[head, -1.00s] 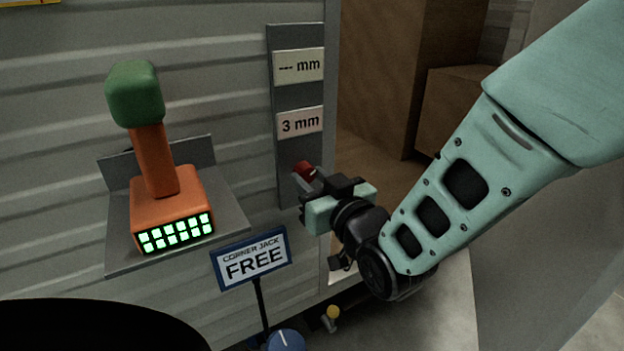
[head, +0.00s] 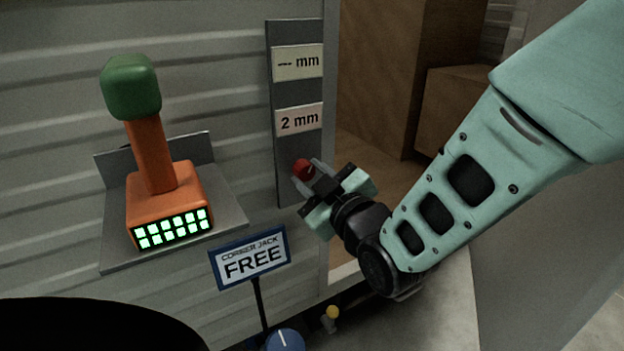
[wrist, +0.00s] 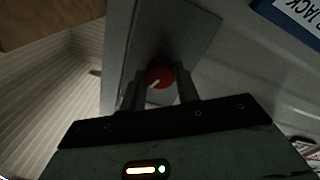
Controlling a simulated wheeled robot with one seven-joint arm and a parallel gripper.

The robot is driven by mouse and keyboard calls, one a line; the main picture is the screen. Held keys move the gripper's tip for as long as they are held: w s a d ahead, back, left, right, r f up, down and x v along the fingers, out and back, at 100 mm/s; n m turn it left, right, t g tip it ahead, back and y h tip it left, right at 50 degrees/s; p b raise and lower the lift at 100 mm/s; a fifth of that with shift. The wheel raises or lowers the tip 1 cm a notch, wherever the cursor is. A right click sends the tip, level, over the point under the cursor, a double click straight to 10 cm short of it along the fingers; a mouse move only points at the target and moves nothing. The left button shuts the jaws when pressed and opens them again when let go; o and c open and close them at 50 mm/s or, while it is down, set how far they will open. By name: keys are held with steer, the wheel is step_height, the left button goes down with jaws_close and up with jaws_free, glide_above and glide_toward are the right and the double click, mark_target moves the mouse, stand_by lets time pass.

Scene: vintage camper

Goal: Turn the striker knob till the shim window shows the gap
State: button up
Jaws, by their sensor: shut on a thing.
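The red striker knob (head: 302,168) sits low on a grey plate (head: 287,97) on the camper wall. It also shows in the wrist view (wrist: 160,76), with a pale pointer line on its face. My gripper (head: 311,178) is shut on the knob, one finger on each side of it; the gripper is rolled at a tilt. The upper window (head: 299,62) on the plate reads "--- mm". The lower window (head: 300,119) below it reads "2 mm". Which of the two is the shim window is not marked.
An orange tool with a green top (head: 158,190) stands on a grey shelf (head: 112,238) at the left. A sign (head: 250,257) reading "CORNER JACK FREE" stands over a blue knob (head: 285,341). The doorway right of the plate shows brown boxes (head: 385,75).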

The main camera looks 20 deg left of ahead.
steer(key=n, duration=0.5)
steer(key=shift+n, duration=0.4)
stand_by(0.3)
steer(key=o, duration=1)
steer(key=shift+c, duration=0.2)
steer(key=shift+d, duration=0.1)
